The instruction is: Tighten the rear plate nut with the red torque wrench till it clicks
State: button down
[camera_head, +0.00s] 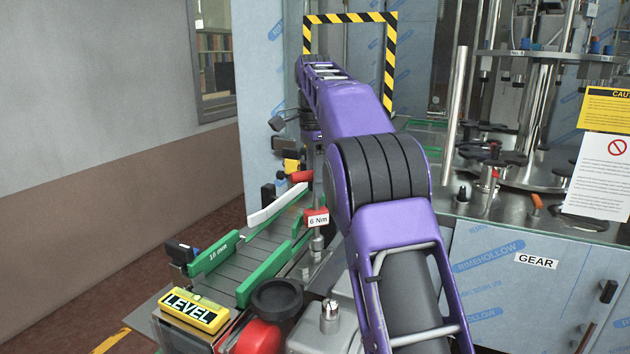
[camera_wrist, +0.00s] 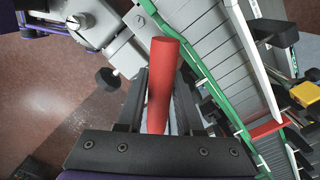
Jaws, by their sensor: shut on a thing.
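My gripper (camera_wrist: 162,88) is shut on a red cylindrical handle (camera_wrist: 164,62), which I take to be the red torque wrench. The handle stands out past the fingers in the wrist view. In the head view a red block with a "6 Nm" label (camera_head: 316,217) shows just left of my purple arm, above a silver upright piece (camera_head: 316,241). My arm hides the fingers and most of the wrench there. I cannot make out the rear plate nut or whether the wrench sits on it. A silver stud (camera_head: 330,314) stands on a grey block nearer the camera.
A conveyor (camera_head: 232,258) with green side rails lies left of my arm. A striped frame (camera_head: 391,60) rises behind.

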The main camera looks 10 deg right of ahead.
jog(key=shift+f, duration=0.3)
jog(key=shift+f+b, duration=0.65)
jog(key=shift+f, duration=0.1)
jog(key=shift+r+m+p, duration=0.1)
jog(key=shift+m+p, duration=0.2)
jog(key=shift+p, duration=0.05)
jog(key=shift+m+p, duration=0.95)
jog(key=shift+m, duration=0.35)
